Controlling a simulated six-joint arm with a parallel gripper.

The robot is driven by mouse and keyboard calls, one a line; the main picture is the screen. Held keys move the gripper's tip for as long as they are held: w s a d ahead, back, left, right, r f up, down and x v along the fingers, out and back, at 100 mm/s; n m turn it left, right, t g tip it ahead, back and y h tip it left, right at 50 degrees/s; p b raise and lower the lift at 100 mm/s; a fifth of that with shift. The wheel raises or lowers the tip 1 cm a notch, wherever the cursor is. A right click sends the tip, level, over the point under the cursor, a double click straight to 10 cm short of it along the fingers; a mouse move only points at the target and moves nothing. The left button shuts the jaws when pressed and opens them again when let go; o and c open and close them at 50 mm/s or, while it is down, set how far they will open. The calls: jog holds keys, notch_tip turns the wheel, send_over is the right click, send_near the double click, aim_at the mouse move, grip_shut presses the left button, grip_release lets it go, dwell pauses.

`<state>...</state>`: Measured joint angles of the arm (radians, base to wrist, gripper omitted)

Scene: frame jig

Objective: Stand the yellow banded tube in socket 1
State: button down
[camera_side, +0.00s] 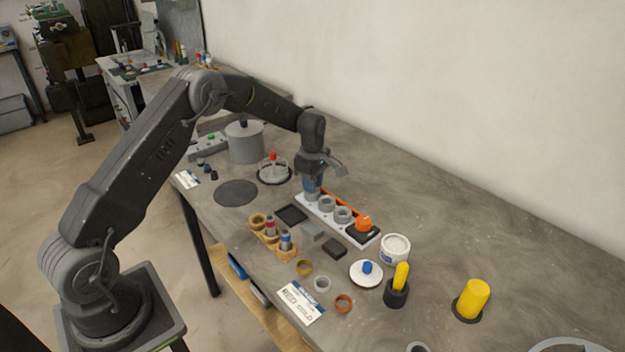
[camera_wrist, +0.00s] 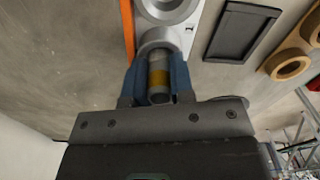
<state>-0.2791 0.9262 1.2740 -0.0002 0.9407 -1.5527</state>
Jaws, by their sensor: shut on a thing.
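My gripper (camera_wrist: 158,82) has blue fingers shut on the yellow banded tube (camera_wrist: 158,77), a grey tube with a yellow band. In the side view my gripper (camera_side: 312,186) is at the far left end of a white socket block (camera_side: 362,240), low over it. In the wrist view the tube's far end lines up with the grey end socket (camera_wrist: 152,47), and my fingers flank it. The fingers hide much of that socket, and I cannot tell how deep the tube sits. Two more round grey sockets (camera_side: 343,214) further along the block look empty.
A wooden rack (camera_side: 258,238) holds a red banded and a blue banded tube. Yellow objects (camera_side: 471,298) stand at right.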

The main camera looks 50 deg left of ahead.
jog(key=shift+f, duration=0.2)
jog(key=c, duration=0.7)
grip_release()
jog(key=shift+c, duration=0.2)
jog(key=shift+r, duration=0.1)
jog(key=shift+r, duration=0.7)
jog(key=shift+r, duration=3.5)
